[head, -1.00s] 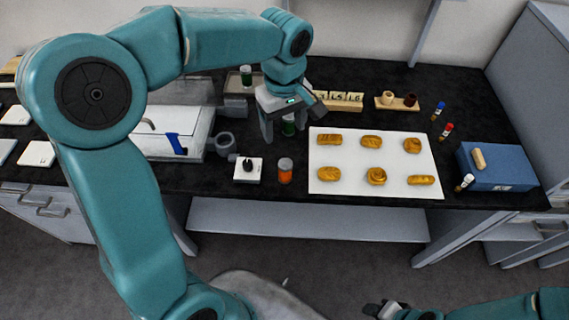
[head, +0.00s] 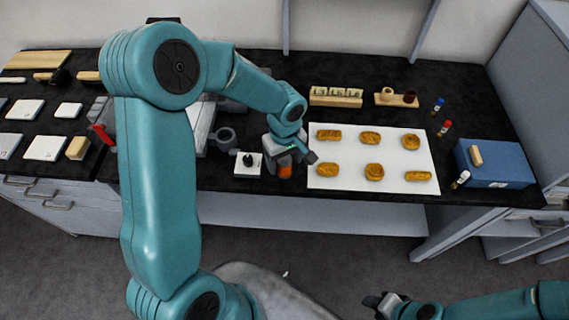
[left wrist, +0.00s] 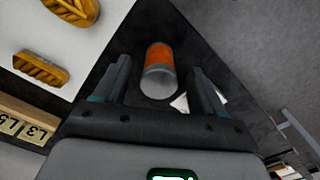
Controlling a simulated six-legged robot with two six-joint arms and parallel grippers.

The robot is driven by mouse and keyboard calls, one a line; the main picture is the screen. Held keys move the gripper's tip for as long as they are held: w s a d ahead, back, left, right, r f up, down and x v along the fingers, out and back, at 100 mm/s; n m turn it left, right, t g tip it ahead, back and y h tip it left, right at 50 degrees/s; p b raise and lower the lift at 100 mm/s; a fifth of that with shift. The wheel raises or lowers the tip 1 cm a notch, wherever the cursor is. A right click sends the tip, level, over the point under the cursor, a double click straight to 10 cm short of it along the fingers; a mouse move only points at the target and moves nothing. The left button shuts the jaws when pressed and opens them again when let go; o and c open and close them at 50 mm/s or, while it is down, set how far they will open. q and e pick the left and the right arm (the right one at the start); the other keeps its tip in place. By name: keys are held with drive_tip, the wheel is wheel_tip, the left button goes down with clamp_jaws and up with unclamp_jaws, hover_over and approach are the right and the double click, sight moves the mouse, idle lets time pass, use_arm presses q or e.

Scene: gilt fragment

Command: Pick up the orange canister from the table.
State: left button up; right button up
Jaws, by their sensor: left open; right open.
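The orange canister (head: 285,172) stands near the table's front edge in the head view, partly hidden by my left gripper (head: 290,166). In the left wrist view the canister (left wrist: 159,68) shows an orange body and a grey end, ahead of and between the two fingers of my left gripper (left wrist: 161,80). The left gripper is open and holds nothing. My right gripper (head: 376,304) is at the bottom of the head view, away from the table, open and empty.
A white sheet (head: 341,170) with several golden pastries lies right of the canister. A small white square with a dark knob (head: 241,170) sits just left of it. A blue box (head: 497,168) stands at the table's right end. Several tiles (head: 44,148) lie far left.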

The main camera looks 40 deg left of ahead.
use_arm(q)
drive_tip(key=shift+d, duration=0.1)
drive_tip(key=shift+c, duration=0.3)
drive_tip(key=c, duration=1.1)
drive_tip(key=shift+r, duration=0.1)
